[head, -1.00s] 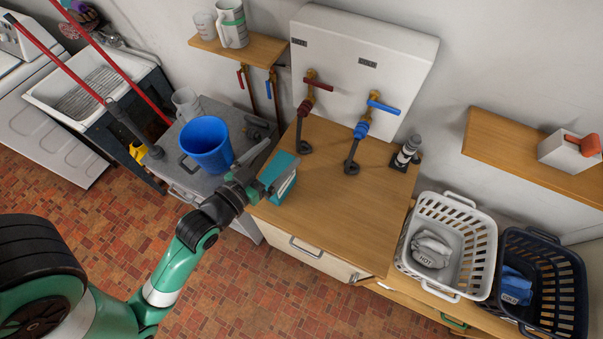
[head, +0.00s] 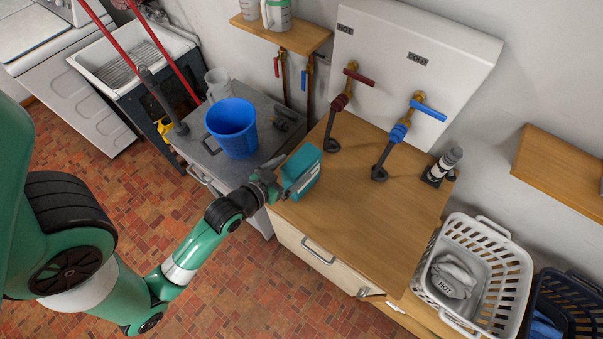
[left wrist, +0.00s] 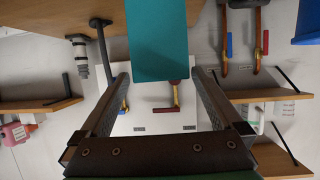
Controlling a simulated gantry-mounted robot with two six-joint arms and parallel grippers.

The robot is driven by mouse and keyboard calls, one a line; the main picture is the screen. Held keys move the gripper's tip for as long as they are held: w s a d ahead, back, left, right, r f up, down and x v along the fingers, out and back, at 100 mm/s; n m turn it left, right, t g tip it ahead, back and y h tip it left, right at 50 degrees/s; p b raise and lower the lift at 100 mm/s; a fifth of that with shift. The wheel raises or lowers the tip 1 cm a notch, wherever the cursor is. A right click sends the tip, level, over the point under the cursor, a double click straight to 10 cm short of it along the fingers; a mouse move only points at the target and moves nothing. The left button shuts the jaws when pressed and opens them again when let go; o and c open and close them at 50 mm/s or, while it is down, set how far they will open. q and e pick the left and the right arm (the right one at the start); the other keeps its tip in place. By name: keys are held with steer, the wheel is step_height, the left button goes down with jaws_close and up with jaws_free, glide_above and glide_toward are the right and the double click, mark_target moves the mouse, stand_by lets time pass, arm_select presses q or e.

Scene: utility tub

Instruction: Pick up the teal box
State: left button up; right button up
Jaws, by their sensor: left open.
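The teal box (head: 302,170) stands on the wooden counter near its left edge, close to the grey side surface. My left gripper (head: 281,180) is open at the near left side of the box. In the left wrist view the teal box (left wrist: 158,40) lies ahead, lined up between the two open fingertips (left wrist: 160,76). Whether the fingers touch it I cannot tell. Part of the box is hidden by the gripper in the head view. My right gripper is not in view.
A blue bucket (head: 231,128) stands on the grey surface left of the box. Taps with red (head: 358,76) and blue (head: 428,111) handles rise behind the wooden counter (head: 370,215). A white basket (head: 482,262) stands at the right. The counter's middle is clear.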

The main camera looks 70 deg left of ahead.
mark_target(297, 164)
arm_select(q)
steer(key=x, duration=0.5)
steer(key=shift+a+r+b, duration=0.15)
steer(key=shift+b, duration=0.15)
jaws_close()
steer(key=shift+r, duration=0.1)
